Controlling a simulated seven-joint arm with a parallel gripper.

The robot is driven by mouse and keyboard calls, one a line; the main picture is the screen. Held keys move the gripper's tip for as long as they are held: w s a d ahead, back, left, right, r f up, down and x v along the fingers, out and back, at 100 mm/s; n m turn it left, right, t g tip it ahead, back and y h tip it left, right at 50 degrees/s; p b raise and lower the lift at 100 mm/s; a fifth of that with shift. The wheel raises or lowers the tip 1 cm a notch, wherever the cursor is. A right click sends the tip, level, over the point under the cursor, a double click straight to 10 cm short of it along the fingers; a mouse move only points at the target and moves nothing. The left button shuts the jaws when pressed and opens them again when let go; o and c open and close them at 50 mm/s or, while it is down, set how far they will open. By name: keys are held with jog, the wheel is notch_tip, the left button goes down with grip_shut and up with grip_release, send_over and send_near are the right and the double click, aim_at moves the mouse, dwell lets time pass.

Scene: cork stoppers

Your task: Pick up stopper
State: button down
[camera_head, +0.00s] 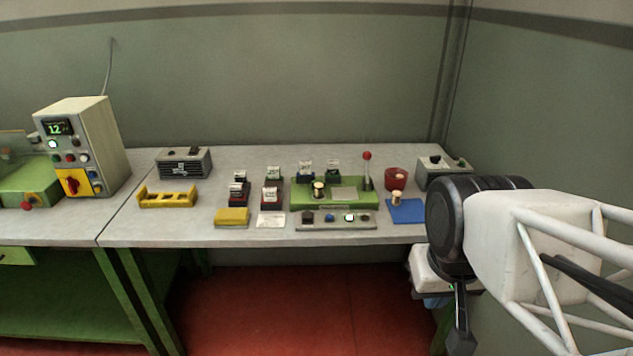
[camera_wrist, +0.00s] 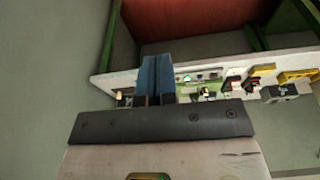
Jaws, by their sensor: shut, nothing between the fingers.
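A small tan cork stopper (camera_head: 397,198) with a pale top stands upright on a blue mat (camera_head: 407,212) near the front right of the bench. A second, similar stopper (camera_head: 319,190) stands on a green fixture (camera_head: 360,200) to the left. My gripper (camera_head: 436,302) hangs at the right of the head view, below the bench top and in front of its edge, well apart from both stoppers. In the wrist view its blue fingers (camera_wrist: 155,72) are together and empty. Small items beside the fingers in that view are too small to tell.
A red cup (camera_head: 396,178) stands behind the mat, and a grey box (camera_head: 443,170) behind that to the right. A red-knobbed lever (camera_head: 367,168) rises beside the fixture. A button strip (camera_head: 335,219) lies at the front edge. A wall closes the right side.

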jog(key=c, duration=1)
grip_release()
jog(key=shift+c, duration=0.2)
jog(key=m+g+y, duration=0.3)
jog(key=m+y, duration=0.7)
jog(key=m, duration=0.3)
send_over(319, 190)
jog(key=s+d, duration=0.5)
jog(key=s, duration=0.9)
notch_tip(319, 190, down, 6)
jog(key=w+f+m+y, duration=0.1)
jog(key=w+f+m, duration=0.1)
jog(key=w, duration=0.3)
jog(key=w+f+m+t+y, duration=0.1)
jog(key=w+f, duration=0.4)
jog(key=w+f+m+y, duration=0.1)
jog(key=w+f+m, duration=0.1)
jog(key=w, duration=0.3)
jog(key=shift+w+d+f+m+y, duration=0.1)
jog(key=shift+f+m+y, duration=0.25)
jog(key=shift+f, duration=0.5)
